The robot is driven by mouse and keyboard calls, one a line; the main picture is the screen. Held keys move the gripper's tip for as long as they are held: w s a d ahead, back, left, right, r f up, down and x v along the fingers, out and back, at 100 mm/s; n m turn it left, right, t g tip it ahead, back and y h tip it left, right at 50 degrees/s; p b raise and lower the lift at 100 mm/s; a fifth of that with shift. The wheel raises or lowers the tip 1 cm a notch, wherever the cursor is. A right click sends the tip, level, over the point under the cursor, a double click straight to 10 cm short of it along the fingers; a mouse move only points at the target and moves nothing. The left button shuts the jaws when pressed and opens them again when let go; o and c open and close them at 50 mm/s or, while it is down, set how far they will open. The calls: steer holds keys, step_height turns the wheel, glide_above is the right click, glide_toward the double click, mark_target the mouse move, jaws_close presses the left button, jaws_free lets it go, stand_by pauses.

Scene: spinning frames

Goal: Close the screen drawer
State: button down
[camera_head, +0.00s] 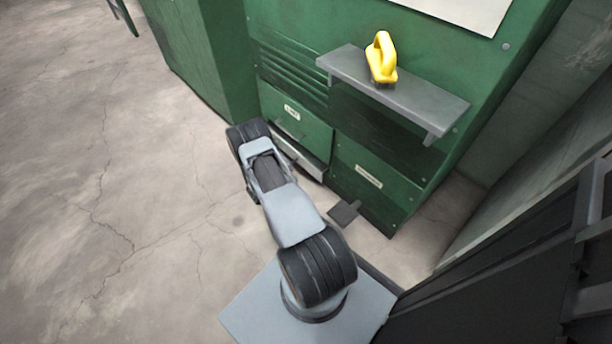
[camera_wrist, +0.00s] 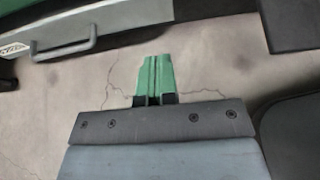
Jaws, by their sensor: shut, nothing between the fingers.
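The green machine (camera_head: 225,60) has a drawer (camera_head: 300,122) with a small pale label low on its front, and a pale grey edge shows below it. It appears to stick out, but my arm covers part of it. A second labelled green panel (camera_head: 372,185) is to its right. I cannot read either label surely. In the wrist view a pale drawer front (camera_wrist: 120,18) with a grey bar handle (camera_wrist: 65,46) is at the upper left. My gripper (camera_wrist: 153,60) has green fingers, shut and empty, apart from the handle over the floor. It is hidden in the head view.
A dark pedal-like plate (camera_head: 343,213) lies low before the machine, right of my arm. A grey shelf (camera_head: 425,100) above holds a yellow object (camera_head: 381,58). Cracked concrete floor (camera_head: 90,190) is open at left. A dark structure (camera_head: 530,260) stands at the right.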

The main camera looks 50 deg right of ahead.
steer(key=b, duration=0.4)
glide_toward(318, 172)
step_height(318, 172, down, 3)
steer(key=d, duration=0.4)
steer(key=shift+s+d+f+b, duration=0.25)
steer(key=shift+d+b, duration=0.05)
steer(key=shift+b, duration=0.05)
steer(key=shift+s+d+r, duration=0.1)
steer(key=shift+d, duration=0.65)
